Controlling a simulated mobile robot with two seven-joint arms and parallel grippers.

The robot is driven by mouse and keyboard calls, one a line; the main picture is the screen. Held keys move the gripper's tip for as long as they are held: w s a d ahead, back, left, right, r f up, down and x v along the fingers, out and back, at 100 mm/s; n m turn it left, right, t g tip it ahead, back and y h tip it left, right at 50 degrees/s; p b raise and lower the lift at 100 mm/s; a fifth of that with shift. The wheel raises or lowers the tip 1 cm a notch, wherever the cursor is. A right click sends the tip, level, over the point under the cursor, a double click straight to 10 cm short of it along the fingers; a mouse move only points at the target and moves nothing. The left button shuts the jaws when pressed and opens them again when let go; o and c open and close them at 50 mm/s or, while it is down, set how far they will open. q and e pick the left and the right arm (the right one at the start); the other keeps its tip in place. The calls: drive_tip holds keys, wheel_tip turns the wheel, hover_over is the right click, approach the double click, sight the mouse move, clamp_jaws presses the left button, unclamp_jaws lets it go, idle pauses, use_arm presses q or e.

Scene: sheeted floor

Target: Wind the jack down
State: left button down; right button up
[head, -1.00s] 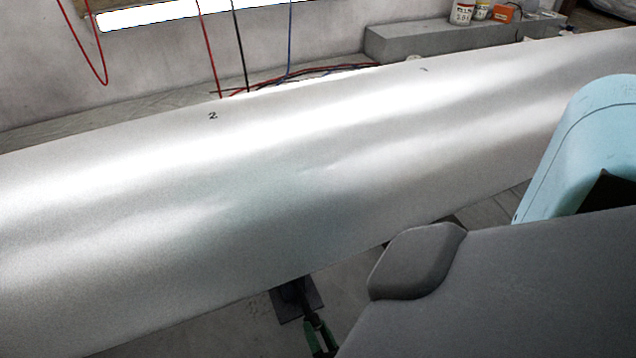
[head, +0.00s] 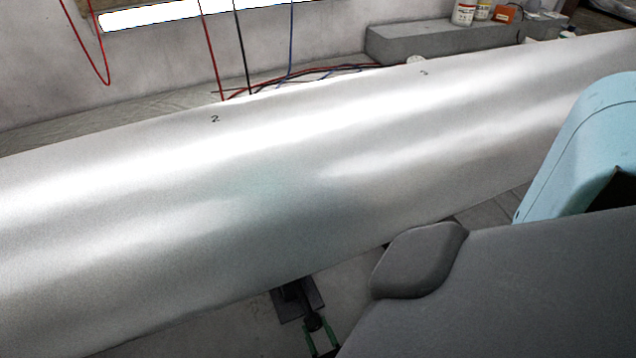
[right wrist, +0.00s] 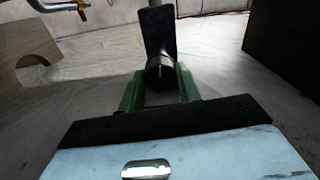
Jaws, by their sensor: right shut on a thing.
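The jack (head: 287,301) shows as a dark plate-like part and a short dark stem at the lower edge of a long silvery panel (head: 250,210). The panel hides the rest of it. My right gripper (head: 319,331) has green fingers and is shut on the jack's dark round handle (head: 314,322). In the right wrist view, the green fingers (right wrist: 159,85) stand on either side of the dark rounded handle end (right wrist: 160,68). A dark upright plate (right wrist: 157,28) rises behind it. My left gripper is in neither view.
The long panel spans the head view and carries small handwritten marks. Behind it are hanging cables (head: 291,40), a grey block (head: 440,45) and small cans (head: 463,14). In the right wrist view, a brown board (right wrist: 25,60) stands left and a dark block (right wrist: 283,50) right.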

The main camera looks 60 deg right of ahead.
drive_tip(key=shift+w+n, duration=0.15)
drive_tip(key=shift+n, duration=0.15)
idle(0.4)
drive_tip(key=o, duration=1)
drive_tip(key=shift+c, duration=0.2)
drive_tip(key=shift+s, duration=0.2)
